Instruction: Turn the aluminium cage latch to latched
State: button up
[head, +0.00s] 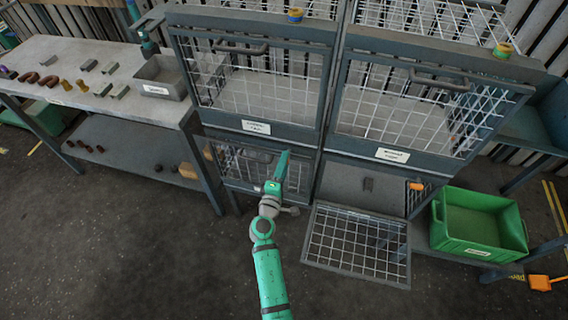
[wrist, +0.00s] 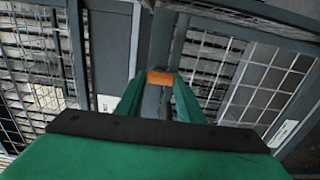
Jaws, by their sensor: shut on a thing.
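My gripper (head: 282,160) is at the front of the lower left cage (head: 238,165), near its right edge. In the wrist view its two green fingers (wrist: 160,92) are closed about an orange latch handle (wrist: 160,78) that lies crosswise between the tips, against a grey post. In the head view my gripper hides this latch. The lower left cage's mesh door appears closed. I cannot read the cage labels, so I cannot tell by name which cage is aluminium.
The lower right cage stands open, its mesh door (head: 358,246) lowered in front; another orange latch (head: 416,186) is beside it. A green crate (head: 480,250) stands at right. A workbench (head: 150,112) with small parts and a grey bin (head: 162,78) is at left. The front floor is clear.

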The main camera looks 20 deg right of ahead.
jog(key=o, duration=1.1)
jog(key=shift+c, duration=0.2)
jog(key=shift+s, duration=0.1)
jog(key=v, duration=1)
jog(key=shift+s+a, duration=0.3)
jog(key=shift+f, duration=0.1)
